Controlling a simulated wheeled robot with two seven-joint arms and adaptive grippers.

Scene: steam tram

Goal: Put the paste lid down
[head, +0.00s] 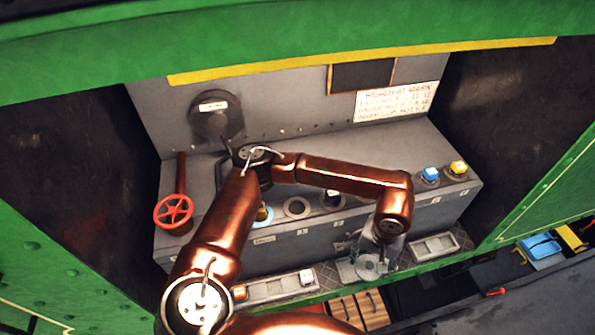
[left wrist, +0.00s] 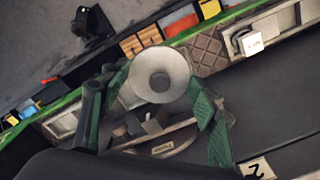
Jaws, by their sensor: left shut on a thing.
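My left gripper (head: 372,255) is low over the front ledge in the head view, below the copper-coloured wrist. The left wrist view shows its green-padded fingers (left wrist: 163,95) shut on the paste lid (left wrist: 160,75), a pale grey disc with a small round centre. The lid also shows in the head view as a small grey disc (head: 369,267), partly mixed with the gripper's outline. Whether the lid touches the surface beneath is not clear. My right gripper does not show.
A metal tray (head: 435,247) lies right of the gripper, another (head: 265,292) to its left with a white-topped item (head: 306,277). A console with round holes (head: 297,207), a blue knob (head: 429,175) and a yellow knob (head: 458,168) rises behind. A red handwheel (head: 174,211) stands left.

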